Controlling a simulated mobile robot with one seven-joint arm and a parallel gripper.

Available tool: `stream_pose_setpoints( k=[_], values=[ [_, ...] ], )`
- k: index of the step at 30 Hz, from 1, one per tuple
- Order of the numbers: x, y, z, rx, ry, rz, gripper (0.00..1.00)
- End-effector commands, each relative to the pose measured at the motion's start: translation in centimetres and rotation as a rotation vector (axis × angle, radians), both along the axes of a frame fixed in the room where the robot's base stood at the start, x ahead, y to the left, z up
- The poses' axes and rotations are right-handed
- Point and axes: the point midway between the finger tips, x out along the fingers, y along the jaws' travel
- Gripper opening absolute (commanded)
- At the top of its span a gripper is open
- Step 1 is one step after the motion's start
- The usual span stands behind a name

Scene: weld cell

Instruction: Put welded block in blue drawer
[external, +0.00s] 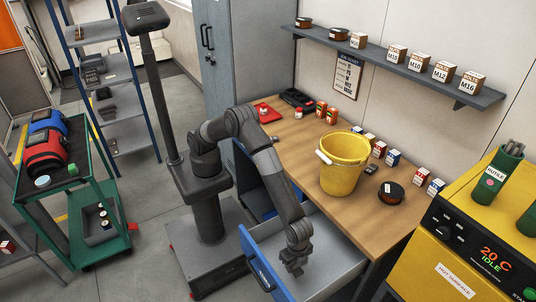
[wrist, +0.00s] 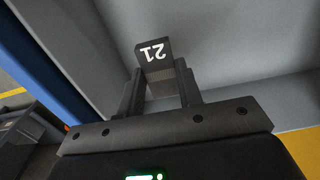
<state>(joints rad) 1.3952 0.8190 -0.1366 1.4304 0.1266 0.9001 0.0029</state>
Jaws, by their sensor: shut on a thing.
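My gripper (external: 296,264) is over or inside the open blue drawer (external: 257,262) under the workbench. The block sits between the two fingertips, in front of the drawer's grey inside. The drawer's blue front also shows at the left of the wrist view (wrist: 47,62). In the external view the block is too small and hidden to make out. I cannot tell whether it touches the drawer floor.
The wooden workbench (external: 290,140) carries a yellow bucket (external: 343,170), small boxes and a dark round tin (external: 391,194). A yellow machine (external: 450,250) stands at the right. A green cart (external: 75,190) stands at the left. The drawer's grey floor beyond the block looks clear.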

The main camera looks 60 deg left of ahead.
Motion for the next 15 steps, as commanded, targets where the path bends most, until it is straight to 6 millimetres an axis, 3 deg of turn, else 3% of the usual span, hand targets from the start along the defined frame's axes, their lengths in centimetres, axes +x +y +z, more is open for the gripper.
stream_pose_setpoints(
  k=[3,15],
  values=[
    [0.0,0.0,-2.4,0.003,0.000,0.000,0.00],
    [0.0,0.0,-6.7,0.003,-0.001,-0.001,0.00]
  ],
)
